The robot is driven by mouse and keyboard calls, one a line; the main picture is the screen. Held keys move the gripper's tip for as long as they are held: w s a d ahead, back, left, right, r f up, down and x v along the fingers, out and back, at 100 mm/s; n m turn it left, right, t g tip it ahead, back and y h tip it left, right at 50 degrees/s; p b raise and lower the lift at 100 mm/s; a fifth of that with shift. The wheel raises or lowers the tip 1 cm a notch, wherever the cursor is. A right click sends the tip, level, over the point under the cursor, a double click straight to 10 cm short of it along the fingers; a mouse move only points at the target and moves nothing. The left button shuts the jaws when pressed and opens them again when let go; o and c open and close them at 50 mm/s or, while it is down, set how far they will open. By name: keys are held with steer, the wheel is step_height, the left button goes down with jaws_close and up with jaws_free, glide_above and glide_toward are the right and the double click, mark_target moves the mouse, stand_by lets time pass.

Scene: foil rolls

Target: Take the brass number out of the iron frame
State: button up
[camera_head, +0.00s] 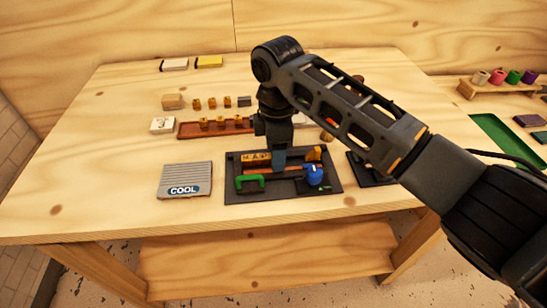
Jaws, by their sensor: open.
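The dark iron frame (235,192) lies flat near the front middle of the table. Inside it, at its back left, is a row of brass-coloured pieces with dark marks (256,157); I cannot read the marks clearly. A yellow-orange piece (313,154) is at its back right. A green clamp-like piece (250,183) and a blue round piece (315,175) are at its front. My gripper (279,164) points down over the frame's middle, just right of the brass row. It is open. I cannot tell if it touches anything, and it hides part of the frame.
A grey ridged block marked "COOL" (184,180) lies left of the frame. Behind is a reddish-brown tray (190,130) with small brass pieces. Another dark plate (372,178) is partly hidden under my arm. A green tray (505,137) is at right. The table's front edge is close.

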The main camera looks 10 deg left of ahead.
steer(key=shift+c, duration=0.4)
jaws_close()
steer(key=shift+r, duration=0.15)
